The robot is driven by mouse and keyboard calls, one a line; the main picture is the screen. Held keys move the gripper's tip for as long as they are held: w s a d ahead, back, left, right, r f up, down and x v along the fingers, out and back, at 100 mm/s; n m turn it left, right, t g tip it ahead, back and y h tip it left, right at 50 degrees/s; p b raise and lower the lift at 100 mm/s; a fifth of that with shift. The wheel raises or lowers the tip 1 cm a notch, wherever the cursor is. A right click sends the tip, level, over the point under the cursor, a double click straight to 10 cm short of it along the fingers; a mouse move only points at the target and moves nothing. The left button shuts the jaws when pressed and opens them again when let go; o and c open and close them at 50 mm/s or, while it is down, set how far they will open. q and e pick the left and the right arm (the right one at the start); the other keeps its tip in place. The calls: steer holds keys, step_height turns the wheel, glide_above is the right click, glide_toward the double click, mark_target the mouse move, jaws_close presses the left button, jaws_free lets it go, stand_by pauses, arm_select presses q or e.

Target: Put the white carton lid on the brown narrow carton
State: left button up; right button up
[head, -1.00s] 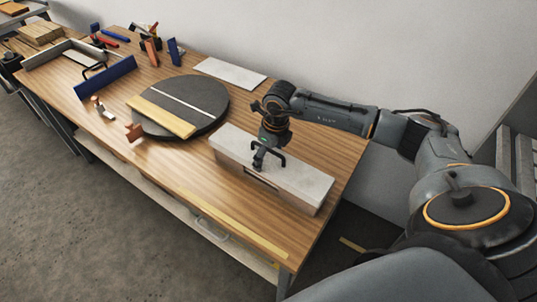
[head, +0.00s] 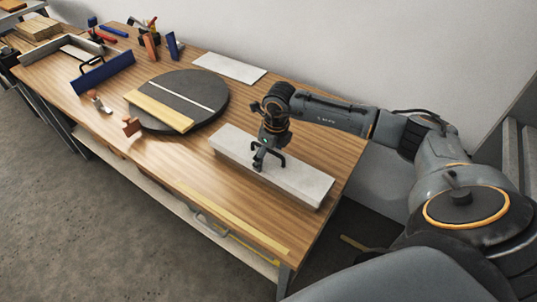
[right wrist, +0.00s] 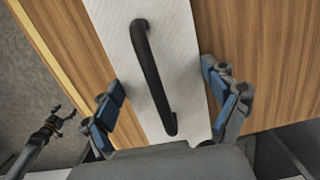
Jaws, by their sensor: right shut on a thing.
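The white carton lid (head: 305,182) is a long pale slab at the right end of the wooden table, with a black bar handle (right wrist: 150,75) on top. My right gripper (head: 268,160) is over its middle. In the right wrist view its blue-padded fingers (right wrist: 164,108) are at the lid's two long edges, with the handle between them. No wall of the brown narrow carton shows now, and I cannot tell how the lid sits over it. My left gripper (right wrist: 62,117) shows small at the wrist view's left edge, its fingers apart, over the floor.
A round dark turntable (head: 213,92) with a yellow strip stands left of the lid. A flat white board (head: 230,67) lies behind it. A blue panel (head: 103,76) and several small tools are farther left. The table's front right corner is mostly clear.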

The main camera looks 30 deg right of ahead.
steer(key=shift+f, duration=0.35)
steer(key=o, duration=1)
steer(key=shift+r, duration=0.15)
steer(key=r, duration=0.4)
steer(key=s+r, duration=0.1)
steer(key=r, duration=0.6)
steer(key=shift+s+d+r, duration=0.3)
steer(key=shift+s+r, duration=0.05)
